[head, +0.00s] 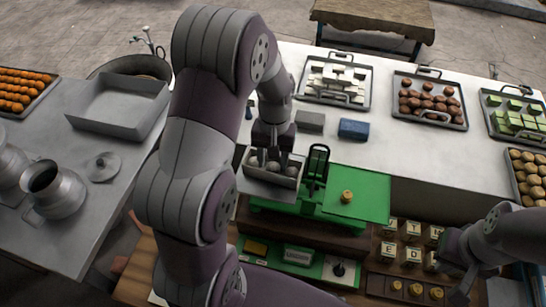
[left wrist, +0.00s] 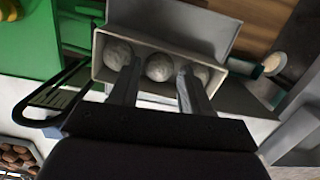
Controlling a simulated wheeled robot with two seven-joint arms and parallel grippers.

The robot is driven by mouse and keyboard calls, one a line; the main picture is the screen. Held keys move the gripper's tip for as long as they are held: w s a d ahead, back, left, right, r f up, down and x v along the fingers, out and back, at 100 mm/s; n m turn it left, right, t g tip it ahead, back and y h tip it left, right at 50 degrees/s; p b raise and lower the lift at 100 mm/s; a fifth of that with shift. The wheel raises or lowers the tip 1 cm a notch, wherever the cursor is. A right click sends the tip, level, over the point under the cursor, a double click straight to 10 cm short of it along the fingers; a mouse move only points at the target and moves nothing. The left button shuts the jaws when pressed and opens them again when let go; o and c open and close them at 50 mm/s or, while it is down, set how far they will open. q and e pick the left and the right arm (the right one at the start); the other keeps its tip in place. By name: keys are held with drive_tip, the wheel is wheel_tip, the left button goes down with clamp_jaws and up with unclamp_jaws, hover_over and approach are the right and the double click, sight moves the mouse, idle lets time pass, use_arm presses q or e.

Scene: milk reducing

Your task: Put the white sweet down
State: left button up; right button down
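Three round white sweets lie in a row in a small grey metal box (head: 270,187), left of the green machine. The middle white sweet (left wrist: 159,67) is between the fingertips of my left gripper (left wrist: 158,75), with a thin gap showing on each side. My left gripper (head: 272,152) points down into the box, its fingers spread. The other sweets, the left one (left wrist: 117,54) and the partly hidden right one (left wrist: 202,75), lie outside the fingers. My right gripper (head: 455,258) is at the lower right; its fingertips are unclear.
The green machine (head: 370,196) with a black handle (head: 316,165) stands right beside the box. A grey block (head: 310,122) and a blue block (head: 354,129) lie on the white counter behind. Trays of white (head: 335,78), brown (head: 430,100) and green sweets (head: 515,115) stand further back.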

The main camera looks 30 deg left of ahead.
sight(274, 163)
use_arm(q)
drive_tip(key=shift+r, duration=0.3)
drive_tip(key=r, duration=0.3)
drive_tip(key=r+b, duration=0.1)
drive_tip(key=shift+w+r, duration=0.3)
drive_tip(key=shift+w, duration=0.1)
drive_tip(key=s+d+m+t+p, duration=0.2)
drive_tip(key=s+d, duration=0.3)
drive_tip(key=s, duration=0.5)
drive_tip(key=shift+d+r+m+t, duration=0.25)
drive_tip(key=shift+r+m+t, duration=0.15)
drive_tip(key=shift+m, duration=0.3)
drive_tip(key=shift+w, duration=0.15)
idle(0.5)
